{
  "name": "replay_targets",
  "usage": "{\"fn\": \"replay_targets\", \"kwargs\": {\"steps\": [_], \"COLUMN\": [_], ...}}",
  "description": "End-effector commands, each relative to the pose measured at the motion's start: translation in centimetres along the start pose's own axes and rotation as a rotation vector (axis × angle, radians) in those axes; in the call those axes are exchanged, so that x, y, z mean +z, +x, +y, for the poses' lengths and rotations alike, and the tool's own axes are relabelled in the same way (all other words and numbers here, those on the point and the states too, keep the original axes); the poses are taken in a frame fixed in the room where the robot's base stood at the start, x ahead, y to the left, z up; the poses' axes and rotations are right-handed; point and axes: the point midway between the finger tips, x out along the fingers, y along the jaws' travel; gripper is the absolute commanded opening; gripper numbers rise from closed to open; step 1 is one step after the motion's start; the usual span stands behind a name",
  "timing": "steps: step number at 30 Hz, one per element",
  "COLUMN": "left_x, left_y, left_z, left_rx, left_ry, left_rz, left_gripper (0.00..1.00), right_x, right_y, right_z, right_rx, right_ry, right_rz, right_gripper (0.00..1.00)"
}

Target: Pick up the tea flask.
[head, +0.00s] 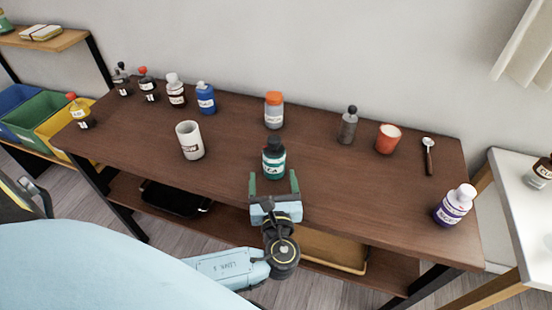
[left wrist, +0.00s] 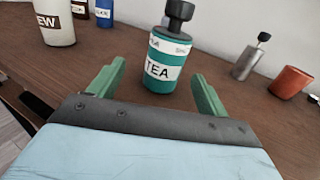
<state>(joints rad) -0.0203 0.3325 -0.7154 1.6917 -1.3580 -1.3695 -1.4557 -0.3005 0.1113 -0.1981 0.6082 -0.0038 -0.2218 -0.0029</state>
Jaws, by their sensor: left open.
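The tea flask (head: 273,160) is a green bottle with a black cap and a white label. It stands upright near the middle front of the brown table. In the left wrist view the flask (left wrist: 167,62) shows its "TEA" label, straight ahead of the jaws. My left gripper (head: 274,183) is open, with its two green fingers pointing at the flask. In the left wrist view the fingers (left wrist: 155,88) are spread to either side, and the flask stands just beyond or between their tips; I cannot tell exactly. My right gripper is not in view.
On the brown table (head: 330,185), a white cup (head: 190,140) stands left of the flask and an orange-capped jar (head: 273,110) behind it. A grey bottle (head: 348,126), red cup (head: 388,139), spoon (head: 429,157) and purple bottle (head: 455,205) are right. Several bottles line the back left.

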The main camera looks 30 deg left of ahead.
Motion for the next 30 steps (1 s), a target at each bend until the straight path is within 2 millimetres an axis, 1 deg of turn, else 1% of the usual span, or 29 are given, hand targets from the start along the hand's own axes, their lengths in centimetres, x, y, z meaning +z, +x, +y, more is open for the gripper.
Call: {"fn": "replay_targets", "kwargs": {"steps": [1, 4, 7, 11, 15, 19, 23, 29, 30], "left_x": [0.1, 0.0, 0.0, 0.1, 0.5, 0.4, 0.4, 0.4, 0.4], "left_y": [1.1, 2.5, 3.3, 4.1, 6.2, 7.9, 8.6, 8.6, 8.6], "left_z": [0.0, 0.0, -0.1, -0.2, -0.7, -0.8, -0.8, -0.8, -0.8], "left_rx": [0.001, 0.001, 0.000, 0.001, 0.000, 0.001, -0.001, 0.000, 0.000], "left_ry": [0.000, 0.000, -0.001, -0.001, -0.002, 0.000, 0.000, -0.001, -0.001], "left_rz": [-0.004, -0.003, -0.001, -0.002, -0.004, -0.002, 0.002, 0.002, 0.002], "left_gripper": [0.77, 0.77, 0.77, 0.77, 0.77, 0.77, 0.77, 0.77, 0.72], "right_x": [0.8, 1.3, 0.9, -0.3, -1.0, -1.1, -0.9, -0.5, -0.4], "right_y": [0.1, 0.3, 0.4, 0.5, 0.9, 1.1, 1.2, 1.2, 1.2], "right_z": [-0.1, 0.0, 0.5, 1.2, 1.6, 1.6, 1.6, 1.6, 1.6], "right_rx": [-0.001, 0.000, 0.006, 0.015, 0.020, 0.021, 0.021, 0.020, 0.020], "right_ry": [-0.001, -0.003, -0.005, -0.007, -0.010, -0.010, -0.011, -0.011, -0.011], "right_rz": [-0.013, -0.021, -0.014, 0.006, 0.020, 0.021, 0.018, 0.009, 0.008], "right_gripper": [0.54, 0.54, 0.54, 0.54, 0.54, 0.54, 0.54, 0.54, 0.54]}}
